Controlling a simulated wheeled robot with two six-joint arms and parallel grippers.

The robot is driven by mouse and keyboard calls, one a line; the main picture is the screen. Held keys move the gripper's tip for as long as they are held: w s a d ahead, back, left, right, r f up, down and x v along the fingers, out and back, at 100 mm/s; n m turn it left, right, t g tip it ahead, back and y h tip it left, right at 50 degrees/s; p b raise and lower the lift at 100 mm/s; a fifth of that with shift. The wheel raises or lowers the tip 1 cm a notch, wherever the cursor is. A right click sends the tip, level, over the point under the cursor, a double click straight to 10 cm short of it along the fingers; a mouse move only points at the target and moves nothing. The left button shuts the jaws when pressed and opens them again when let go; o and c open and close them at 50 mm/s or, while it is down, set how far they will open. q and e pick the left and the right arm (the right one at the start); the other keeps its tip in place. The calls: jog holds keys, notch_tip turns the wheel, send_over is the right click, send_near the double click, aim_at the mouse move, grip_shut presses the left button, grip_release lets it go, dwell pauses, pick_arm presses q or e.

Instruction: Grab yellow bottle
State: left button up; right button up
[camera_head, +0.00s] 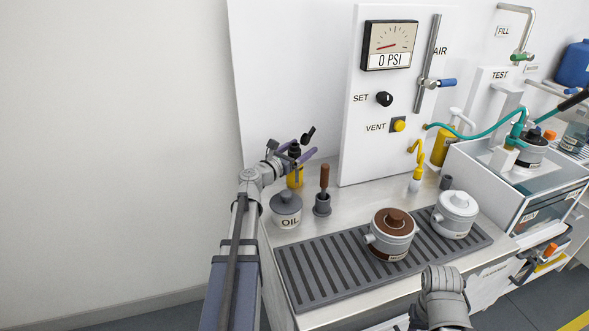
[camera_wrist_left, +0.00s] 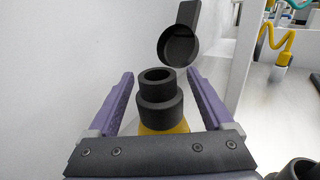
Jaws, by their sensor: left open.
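The yellow bottle (camera_head: 294,178) with a black neck stands at the back left of the counter in the head view. My left gripper (camera_head: 305,157) is at its top. In the left wrist view the bottle's black neck (camera_wrist_left: 160,95) stands between the two purple fingers of my left gripper (camera_wrist_left: 160,100), with a gap on each side. The fingers are open. Most of the yellow body is hidden below the gripper's dark bar. A black cap (camera_wrist_left: 180,35) is tilted open behind the neck. My right arm shows at the bottom of the head view, but its gripper fingers do not show.
A grey OIL pot (camera_head: 286,211) and a brown-handled tool in a holder (camera_head: 323,204) stand close to the bottle. Two lidded pots, one brown-topped (camera_head: 391,236) and one white (camera_head: 455,214), stand on the slatted mat (camera_head: 310,279). The panel (camera_head: 362,150) rises behind.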

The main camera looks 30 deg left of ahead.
pick_arm(q)
jog(key=shift+w, duration=0.15)
jog(key=shift+c, duration=0.2)
grip_shut()
dwell(0.4)
dwell(0.4)
